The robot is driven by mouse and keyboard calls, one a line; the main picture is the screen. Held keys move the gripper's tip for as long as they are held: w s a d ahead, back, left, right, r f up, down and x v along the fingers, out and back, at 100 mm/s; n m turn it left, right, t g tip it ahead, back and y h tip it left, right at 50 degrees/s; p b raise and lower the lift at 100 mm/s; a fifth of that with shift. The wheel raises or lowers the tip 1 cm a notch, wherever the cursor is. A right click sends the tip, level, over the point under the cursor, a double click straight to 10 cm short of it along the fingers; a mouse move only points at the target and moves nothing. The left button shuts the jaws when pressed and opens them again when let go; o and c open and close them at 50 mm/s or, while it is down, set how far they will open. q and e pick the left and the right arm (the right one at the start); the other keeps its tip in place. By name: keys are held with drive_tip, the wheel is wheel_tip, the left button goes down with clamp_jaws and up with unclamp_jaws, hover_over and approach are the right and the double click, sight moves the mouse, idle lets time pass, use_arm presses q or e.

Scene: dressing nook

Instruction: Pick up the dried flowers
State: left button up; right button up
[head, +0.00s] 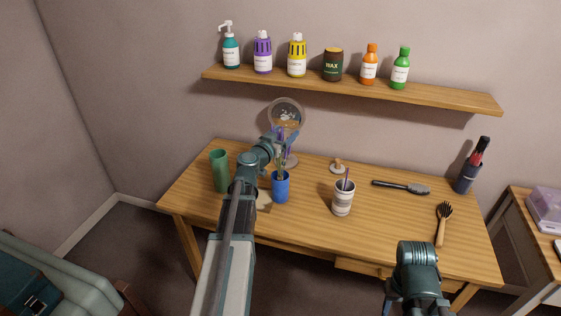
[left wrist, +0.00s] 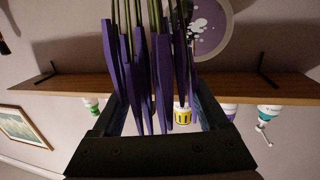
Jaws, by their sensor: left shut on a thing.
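The dried flowers (left wrist: 158,70) are a bunch of purple heads on thin green stems. They fill the space between the fingers of my left gripper (left wrist: 162,105) in the left wrist view, and the gripper is shut on them. In the head view the stems (head: 280,166) run down toward a blue pot (head: 281,187) on the table. My left gripper (head: 277,143) is above that pot and partly hidden by its own wrist.
A round mirror (head: 286,114) stands right behind the left gripper. A green vase (head: 220,171) is left of the pot, and a striped cup (head: 343,198) is to its right. A brush (head: 401,187) lies farther right. A shelf (head: 440,97) with bottles hangs above.

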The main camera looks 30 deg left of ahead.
use_arm(q)
clamp_jaws()
drive_tip(key=shift+r, duration=0.15)
